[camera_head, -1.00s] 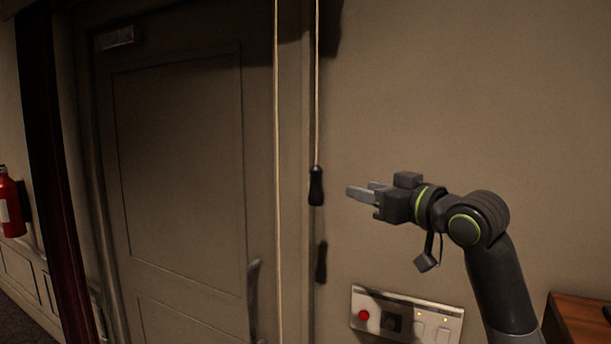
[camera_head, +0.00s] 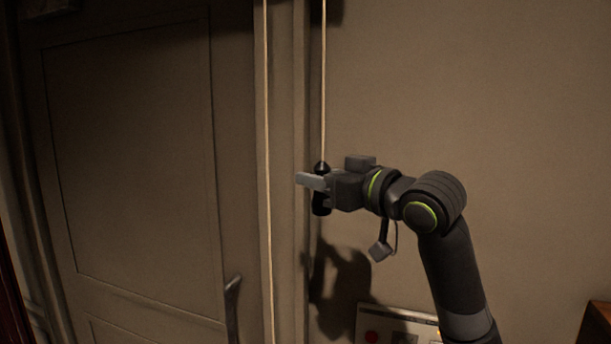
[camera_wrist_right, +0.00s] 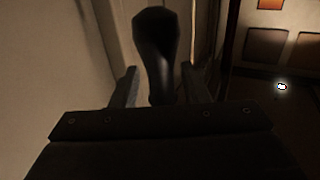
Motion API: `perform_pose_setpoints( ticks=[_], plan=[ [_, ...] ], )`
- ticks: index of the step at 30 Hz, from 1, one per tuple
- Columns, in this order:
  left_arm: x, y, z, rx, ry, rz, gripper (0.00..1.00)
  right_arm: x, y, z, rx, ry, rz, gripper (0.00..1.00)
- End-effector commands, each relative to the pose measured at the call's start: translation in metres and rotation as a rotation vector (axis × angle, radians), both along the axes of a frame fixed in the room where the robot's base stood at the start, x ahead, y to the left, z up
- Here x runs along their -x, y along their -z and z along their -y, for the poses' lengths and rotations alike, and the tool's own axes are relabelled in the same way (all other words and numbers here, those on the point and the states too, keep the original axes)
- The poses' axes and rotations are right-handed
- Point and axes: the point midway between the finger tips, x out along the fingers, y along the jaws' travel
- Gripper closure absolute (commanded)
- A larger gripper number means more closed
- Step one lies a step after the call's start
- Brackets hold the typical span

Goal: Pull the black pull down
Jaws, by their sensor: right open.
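The black pull (camera_head: 321,205) hangs upright on a pale cord (camera_head: 323,80) in front of the wall, right of the door. My right gripper (camera_head: 312,181) is at the pull, with a finger crossing in front of its middle. In the right wrist view the pull (camera_wrist_right: 157,45) stands between the two open fingers of the gripper (camera_wrist_right: 160,90). A gap shows on both sides of it there. The middle of the pull is hidden by the finger in the head view. My left gripper is not in view.
A second pale cord (camera_head: 267,150) hangs to the left of the pull. A closed door (camera_head: 135,150) with a handle (camera_head: 232,300) is further left. A switch panel (camera_head: 395,325) is on the wall below. A wooden piece of furniture (camera_head: 600,325) is at the lower right.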

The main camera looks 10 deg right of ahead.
Motion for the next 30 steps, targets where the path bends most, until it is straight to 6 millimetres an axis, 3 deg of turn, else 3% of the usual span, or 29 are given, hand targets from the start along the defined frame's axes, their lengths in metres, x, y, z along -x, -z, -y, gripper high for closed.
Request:
perform_pose_setpoints(
  ticks=[11, 21, 30],
  plan=[
    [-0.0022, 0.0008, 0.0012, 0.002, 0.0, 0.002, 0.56, 0.0017, -0.0002, -0.0006, 0.0, 0.0, 0.0, 0.59],
    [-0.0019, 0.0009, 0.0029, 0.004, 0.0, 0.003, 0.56, 0.0014, -0.0001, -0.0005, 0.0, 0.001, 0.0, 1.0],
    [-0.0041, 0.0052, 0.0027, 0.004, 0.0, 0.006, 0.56, -0.0006, 0.0069, -0.0006, 0.0, 0.0, -0.001, 1.0]
  ],
)
